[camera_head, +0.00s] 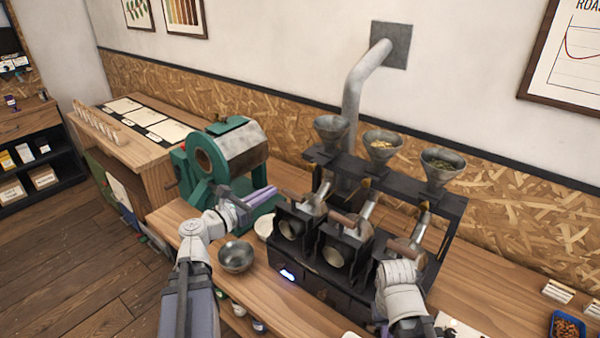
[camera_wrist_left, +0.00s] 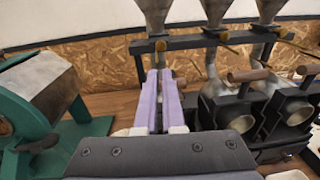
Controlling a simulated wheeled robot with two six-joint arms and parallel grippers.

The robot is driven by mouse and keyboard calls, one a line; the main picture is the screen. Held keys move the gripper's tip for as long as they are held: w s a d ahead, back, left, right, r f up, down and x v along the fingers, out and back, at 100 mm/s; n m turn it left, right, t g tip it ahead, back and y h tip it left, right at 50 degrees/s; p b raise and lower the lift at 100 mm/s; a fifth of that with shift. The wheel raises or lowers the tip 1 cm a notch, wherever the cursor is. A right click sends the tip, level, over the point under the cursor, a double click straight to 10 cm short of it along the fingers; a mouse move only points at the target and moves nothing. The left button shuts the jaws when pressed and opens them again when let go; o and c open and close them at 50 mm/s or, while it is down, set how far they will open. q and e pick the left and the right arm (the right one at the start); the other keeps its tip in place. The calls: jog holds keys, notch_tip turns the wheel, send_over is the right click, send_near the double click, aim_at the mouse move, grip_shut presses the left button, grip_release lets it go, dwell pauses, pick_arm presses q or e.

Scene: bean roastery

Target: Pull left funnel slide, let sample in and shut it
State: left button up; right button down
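The left funnel (camera_head: 331,130) is a grey metal cone on a black rack; its contents are not clear. It also shows, cut off, in the left wrist view (camera_wrist_left: 155,12). Its slide knob (camera_wrist_left: 160,46) is small and brown, just under the rack bar. My left gripper (camera_head: 258,196) points toward the left funnel's side of the rack, with lilac fingers. In the left wrist view its fingers (camera_wrist_left: 158,76) stand a narrow gap apart, holding nothing visible, below the knob. The sample roaster's left drum (camera_head: 291,228) is below. My right wrist is at the lower right; its fingers are hidden.
A green roaster (camera_head: 222,160) stands left of the rack. A metal bowl (camera_head: 235,257) sits on the counter in front. The middle funnel (camera_head: 382,147) holds pale beans and the right funnel (camera_head: 442,167) greenish ones. Wooden-handled drums stand close below the funnels.

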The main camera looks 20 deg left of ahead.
aim_at(309, 167)
pick_arm(q)
jog(key=x, duration=1.4)
jog(key=shift+d, duration=0.1)
grip_shut()
jog(key=x, duration=0.4)
jog(key=shift+w+r, duration=0.1)
jog(key=shift+w, duration=0.05)
jog(key=shift+r, duration=0.1)
jog(key=shift+s, duration=0.5)
jog(key=v, duration=1.3)
jog(key=shift+s+a, duration=0.15)
jog(key=shift+a, duration=0.25)
jog(key=shift+a, duration=0.1)
